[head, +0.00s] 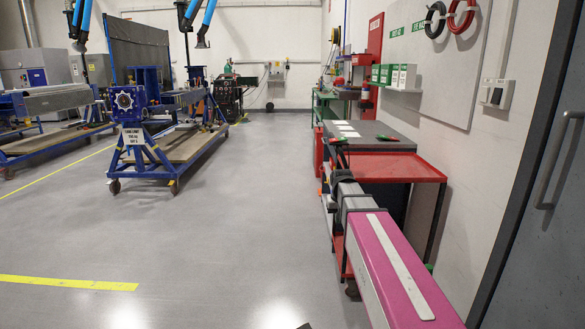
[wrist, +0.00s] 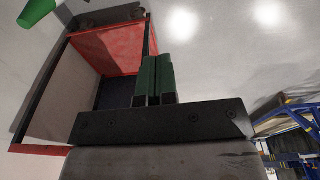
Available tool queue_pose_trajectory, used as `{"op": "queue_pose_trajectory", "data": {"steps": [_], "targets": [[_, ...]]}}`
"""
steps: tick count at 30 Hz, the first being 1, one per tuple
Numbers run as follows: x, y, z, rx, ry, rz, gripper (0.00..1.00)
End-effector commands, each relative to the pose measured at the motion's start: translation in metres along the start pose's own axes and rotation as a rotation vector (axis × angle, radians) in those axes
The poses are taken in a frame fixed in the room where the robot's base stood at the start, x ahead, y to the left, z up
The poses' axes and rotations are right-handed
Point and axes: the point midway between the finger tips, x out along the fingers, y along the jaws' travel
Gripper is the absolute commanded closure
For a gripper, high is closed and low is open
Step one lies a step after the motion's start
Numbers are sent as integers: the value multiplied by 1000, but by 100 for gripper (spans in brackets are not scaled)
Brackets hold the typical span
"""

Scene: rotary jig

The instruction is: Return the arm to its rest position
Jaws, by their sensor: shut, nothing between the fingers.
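My gripper (wrist: 155,62) shows in the wrist view with its two dark green fingers side by side and closed together, nothing between them. In the head view my arm, with a pink link, reaches forward along the right side, beside a red cart (head: 405,168). The gripper's fingers are too small to make out clearly there. In the wrist view the fingers point past the red cart (wrist: 125,48), over its edge and the grey floor. I cannot tell how far they are from the cart.
A blue rotary jig (head: 133,107) on castors stands at the left, with a load-limit sign. The grey floor (head: 235,215) between it and the cart is clear. A white wall and a grey door (head: 540,180) are close on the right. Green boxes (head: 402,77) sit on a wall shelf.

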Motion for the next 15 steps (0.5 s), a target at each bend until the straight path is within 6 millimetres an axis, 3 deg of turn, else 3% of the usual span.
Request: {"op": "queue_pose_trajectory", "data": {"steps": [1, 6, 15], "targets": [[17, 0, 25, 1, -13, -2, 100], [65, 2, 81, 5, -46, -8, 100], [125, 3, 178, 13, -96, -18, 100]]}}
